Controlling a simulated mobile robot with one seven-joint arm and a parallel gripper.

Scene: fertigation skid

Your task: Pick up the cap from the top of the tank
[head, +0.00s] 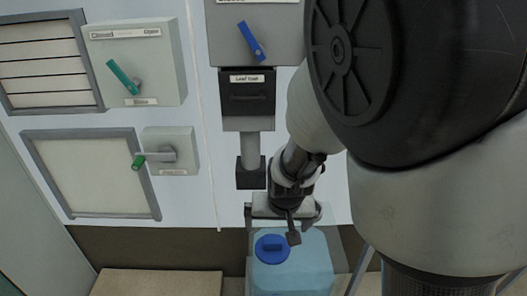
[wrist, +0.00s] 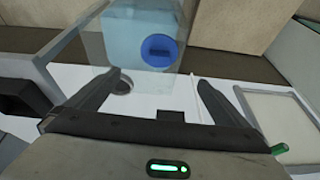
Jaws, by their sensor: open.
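The blue round cap (head: 271,248) sits on top of the light blue tank (head: 308,274), low in the head view. In the wrist view the cap (wrist: 159,50) shows as a dark blue disc on the translucent tank (wrist: 122,35), just beyond the fingertips. My gripper (head: 271,227) is just above the cap in the head picture, and its fingers are apart. In the wrist view the fingers of my gripper (wrist: 158,80) are spread with nothing between them, and the cap lines up with the gap. The cap appears untouched.
A grey pipe with a black fitting (head: 251,172) comes down from the black-fronted box (head: 248,97) behind my gripper. Boxes with a teal lever (head: 122,77) and a green-tipped handle (head: 155,157) are on the wall at left. A tan board (head: 155,283) lies left of the tank.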

